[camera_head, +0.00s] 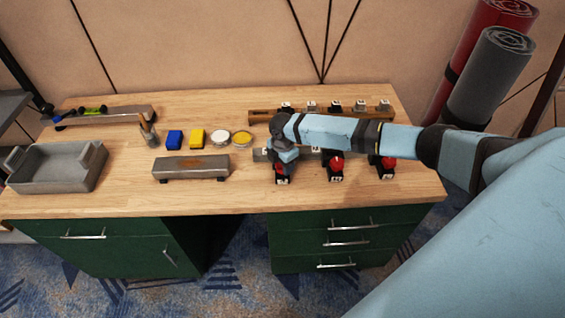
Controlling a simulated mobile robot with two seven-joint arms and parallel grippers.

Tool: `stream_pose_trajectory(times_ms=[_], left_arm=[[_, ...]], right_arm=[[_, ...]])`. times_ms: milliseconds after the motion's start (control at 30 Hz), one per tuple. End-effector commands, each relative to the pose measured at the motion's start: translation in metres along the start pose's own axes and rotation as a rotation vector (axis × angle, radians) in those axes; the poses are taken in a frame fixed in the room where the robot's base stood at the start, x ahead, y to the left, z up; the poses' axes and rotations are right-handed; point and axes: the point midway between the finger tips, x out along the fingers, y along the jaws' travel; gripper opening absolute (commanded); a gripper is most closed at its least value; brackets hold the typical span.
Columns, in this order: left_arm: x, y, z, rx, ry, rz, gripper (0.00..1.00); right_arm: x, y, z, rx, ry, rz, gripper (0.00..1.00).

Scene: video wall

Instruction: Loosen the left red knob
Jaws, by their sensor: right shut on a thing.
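Three red knobs on small black mounts stand in a row at the right of the wooden table. The left red knob (280,169) shows only in part, under my right gripper (281,163). My right arm comes in from the right and reaches across the row. The gripper points down and is shut on the left red knob; its fingertips are mostly hidden by the wrist. The middle red knob (337,164) and the right red knob (388,162) stand free to the right, below the forearm. My left gripper is not in view.
A wooden rack (262,117) with several labelled pieces stands behind my forearm. The table front by the knobs is clear.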

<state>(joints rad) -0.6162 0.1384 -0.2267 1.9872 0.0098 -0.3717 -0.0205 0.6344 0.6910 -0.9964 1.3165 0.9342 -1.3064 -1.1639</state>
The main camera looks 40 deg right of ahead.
Motion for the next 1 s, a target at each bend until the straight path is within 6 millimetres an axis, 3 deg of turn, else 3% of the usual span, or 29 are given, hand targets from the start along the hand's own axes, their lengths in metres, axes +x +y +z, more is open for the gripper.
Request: stream_pose_trajectory(times_ms=[333, 867, 900, 1000], left_arm=[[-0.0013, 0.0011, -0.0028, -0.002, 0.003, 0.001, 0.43], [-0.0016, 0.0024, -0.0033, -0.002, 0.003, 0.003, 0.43], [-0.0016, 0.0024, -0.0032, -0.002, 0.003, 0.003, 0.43], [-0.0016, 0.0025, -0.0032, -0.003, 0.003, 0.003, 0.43]], right_arm=[[-0.0011, 0.0009, -0.0013, -0.134, 0.003, 0.002, 0.27], [-0.001, 0.0008, -0.0014, -0.156, 0.002, 0.002, 0.27], [-0.001, 0.0008, -0.0014, -0.156, 0.002, 0.002, 0.57], [-0.0008, 0.0006, -0.0012, -0.155, 0.002, 0.002, 0.75]])
